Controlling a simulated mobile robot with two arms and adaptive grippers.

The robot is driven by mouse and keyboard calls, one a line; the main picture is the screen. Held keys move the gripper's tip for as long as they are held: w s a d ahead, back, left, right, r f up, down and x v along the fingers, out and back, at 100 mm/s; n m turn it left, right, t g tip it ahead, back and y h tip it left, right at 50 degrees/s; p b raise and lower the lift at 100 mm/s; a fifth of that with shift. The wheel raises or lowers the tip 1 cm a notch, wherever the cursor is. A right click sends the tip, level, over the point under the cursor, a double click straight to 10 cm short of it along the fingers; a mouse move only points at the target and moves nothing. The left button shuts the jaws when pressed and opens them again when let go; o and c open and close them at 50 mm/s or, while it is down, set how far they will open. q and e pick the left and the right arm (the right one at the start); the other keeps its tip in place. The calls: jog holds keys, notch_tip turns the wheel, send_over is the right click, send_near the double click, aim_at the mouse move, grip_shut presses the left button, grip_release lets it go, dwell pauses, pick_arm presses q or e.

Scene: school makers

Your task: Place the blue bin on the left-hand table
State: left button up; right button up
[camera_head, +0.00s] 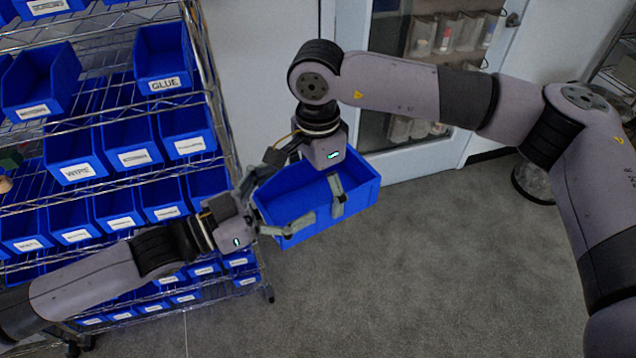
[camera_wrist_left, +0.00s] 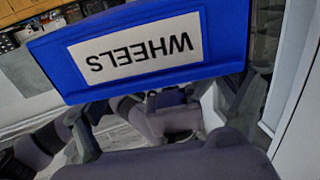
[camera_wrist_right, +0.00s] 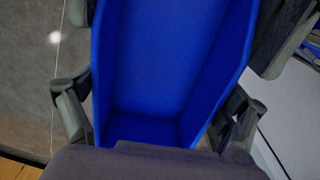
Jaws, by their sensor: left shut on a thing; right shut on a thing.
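The blue bin (camera_head: 345,189) is held between my two grippers in front of the wire shelf, above the floor, in the head view. My left gripper (camera_head: 268,208) is shut on its left end. The left wrist view shows the bin's white "WHEELS" label (camera_wrist_left: 135,48) close up, upside down in the picture. My right gripper (camera_head: 308,198) comes from above and is shut on the bin. The right wrist view looks into the bin's empty blue inside (camera_wrist_right: 160,70), with fingers at both sides. No left-hand table can be made out in the head view.
A wire shelf (camera_head: 110,175) with rows of labelled blue bins stands at the left, close to my left arm. A white door (camera_head: 425,158) with glass is behind. Grey floor (camera_head: 450,270) is open at the lower right. A bin-like basket (camera_head: 535,182) stands by the wall.

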pick_arm(q)
jog(key=o, duration=0.9)
jog(key=shift+o, duration=0.2)
